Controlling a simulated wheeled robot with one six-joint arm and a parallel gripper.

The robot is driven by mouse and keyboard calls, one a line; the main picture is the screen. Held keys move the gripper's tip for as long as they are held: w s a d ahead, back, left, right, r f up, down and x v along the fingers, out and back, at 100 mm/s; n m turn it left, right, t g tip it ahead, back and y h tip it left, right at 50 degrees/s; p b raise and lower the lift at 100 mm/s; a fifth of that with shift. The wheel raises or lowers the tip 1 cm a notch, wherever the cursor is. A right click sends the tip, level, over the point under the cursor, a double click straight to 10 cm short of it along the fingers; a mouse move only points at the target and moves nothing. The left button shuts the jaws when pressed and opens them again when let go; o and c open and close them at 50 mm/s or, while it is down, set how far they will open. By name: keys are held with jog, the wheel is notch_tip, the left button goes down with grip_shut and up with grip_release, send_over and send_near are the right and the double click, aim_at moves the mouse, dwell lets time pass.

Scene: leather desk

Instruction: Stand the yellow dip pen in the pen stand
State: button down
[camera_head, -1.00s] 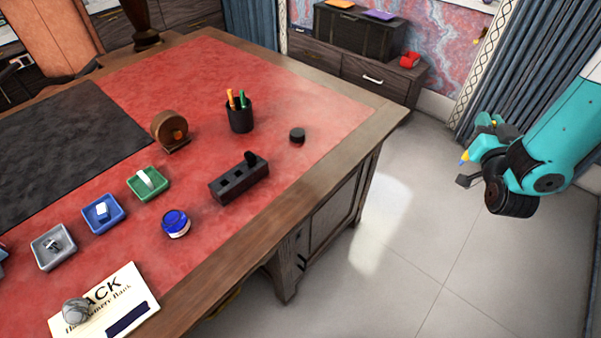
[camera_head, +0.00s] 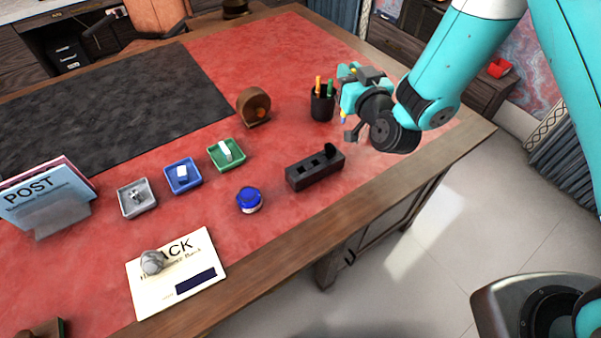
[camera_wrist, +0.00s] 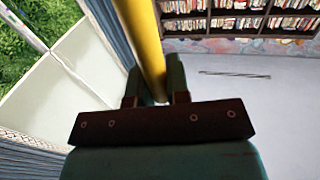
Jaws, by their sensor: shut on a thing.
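My gripper (camera_head: 347,126) is above the right part of the desk, beyond and to the right of the pen stand in the head view. It is shut on the yellow dip pen (camera_wrist: 144,45), which runs up from between the fingers in the wrist view. In the head view only a small yellow bit of the pen shows beside the gripper. The pen stand (camera_head: 314,174) is a dark block with square holes on top, resting on the red leather. Something small, round and black stands at its right end.
A black cup (camera_head: 321,108) with orange and green pens stands just left of my gripper. A blue ink jar (camera_head: 249,200), a wooden tape dispenser (camera_head: 253,106) and small trays, including a green one (camera_head: 238,160), lie left of the stand. Red leather in front of the stand is clear.

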jog(key=s+a+r+n+g+y, duration=0.1)
jog(key=s+a+y, duration=0.1)
jog(key=a, duration=0.3)
jog(key=s+a+r+n+g+y, duration=0.1)
jog(key=s+a+r+n+y, duration=0.1)
jog(key=a, duration=0.3)
jog(key=shift+a+f+b, duration=0.2)
jog(key=shift+f+b, duration=8.4)
jog(key=shift+f, duration=1.3)
